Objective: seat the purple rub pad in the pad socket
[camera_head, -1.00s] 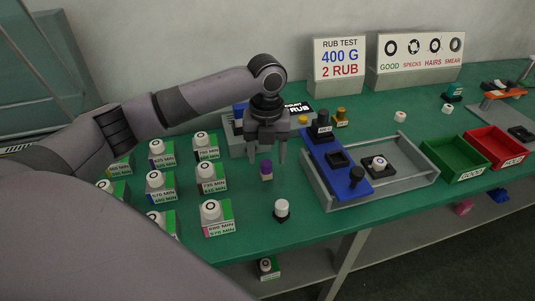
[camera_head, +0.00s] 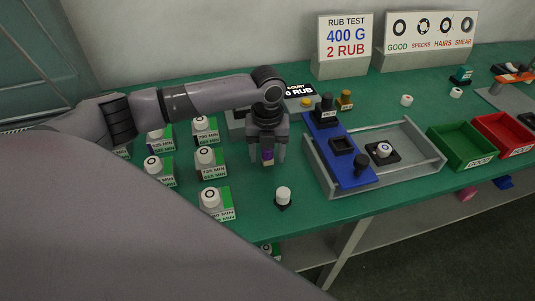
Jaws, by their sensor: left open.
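The purple rub pad (camera_head: 267,157), a small block with a pale lower part, stands on the green table in front of the grey machine. My left gripper (camera_head: 267,161) points down over it, fingers open on either side of the pad. I cannot tell whether either finger touches it. The blue carriage (camera_head: 352,178) lies across the grey tray to the right. A black square frame with a dark opening, which looks like the pad socket (camera_head: 342,146), is on the carriage. My right gripper is out of view.
White-capped jars on labelled blocks (camera_head: 211,199) stand left of my gripper. A white-topped black piece (camera_head: 283,197) stands in front. The grey tray (camera_head: 425,165) holds a round sample. Green (camera_head: 459,150) and red (camera_head: 506,135) bins are farther right.

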